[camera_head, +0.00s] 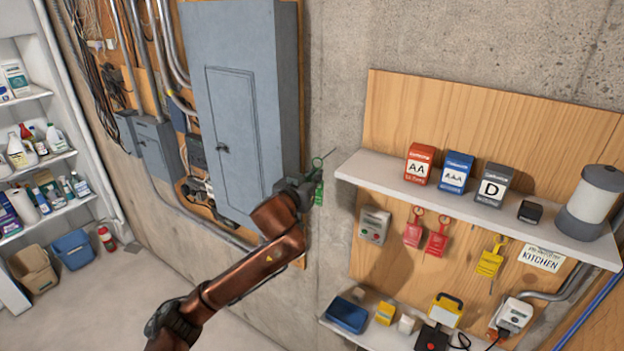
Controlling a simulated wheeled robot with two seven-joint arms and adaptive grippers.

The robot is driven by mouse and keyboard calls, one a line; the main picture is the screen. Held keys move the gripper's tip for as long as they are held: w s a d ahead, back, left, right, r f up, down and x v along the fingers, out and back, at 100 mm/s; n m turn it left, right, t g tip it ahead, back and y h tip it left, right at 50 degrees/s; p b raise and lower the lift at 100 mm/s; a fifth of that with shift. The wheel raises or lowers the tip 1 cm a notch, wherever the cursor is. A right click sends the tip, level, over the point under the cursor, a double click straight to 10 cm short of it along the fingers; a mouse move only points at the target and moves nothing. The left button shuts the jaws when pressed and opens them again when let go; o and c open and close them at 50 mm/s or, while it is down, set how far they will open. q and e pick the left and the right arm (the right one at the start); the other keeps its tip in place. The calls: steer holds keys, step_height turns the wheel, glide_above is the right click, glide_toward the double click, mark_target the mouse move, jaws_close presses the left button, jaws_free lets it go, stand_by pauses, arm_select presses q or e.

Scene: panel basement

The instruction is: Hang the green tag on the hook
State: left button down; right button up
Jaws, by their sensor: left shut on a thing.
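My left gripper (312,186) is at the end of the copper-coloured arm, left of the upper shelf. It is shut on the green tag (319,194), whose thin green loop (318,163) sticks up above the fingers. The tag is in the air in front of the concrete wall, apart from the wooden board. Two red tags (413,233) (436,243) and a yellow tag (489,263) hang on the board under the upper shelf. The hooks are too small to make out clearly, and I cannot tell which is free. My right gripper is out of view.
The upper shelf (350,170) holds battery boxes, a small black box and a lantern (593,203). A lower shelf (372,339) carries a blue tray (346,315) and several small items. A grey switch box (374,226) is on the board. The grey electrical panel (235,100) stands behind my arm.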

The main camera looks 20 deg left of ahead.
arm_select(q)
steer(key=shift+w+d+f, duration=0.1)
steer(key=shift+w+d, duration=0.2)
steer(key=shift+w, duration=0.5)
steer(key=shift+w+d+f, duration=0.15)
steer(key=shift+w, duration=0.35)
steer(key=shift+f, duration=0.1)
steer(key=c, duration=2)
jaws_free()
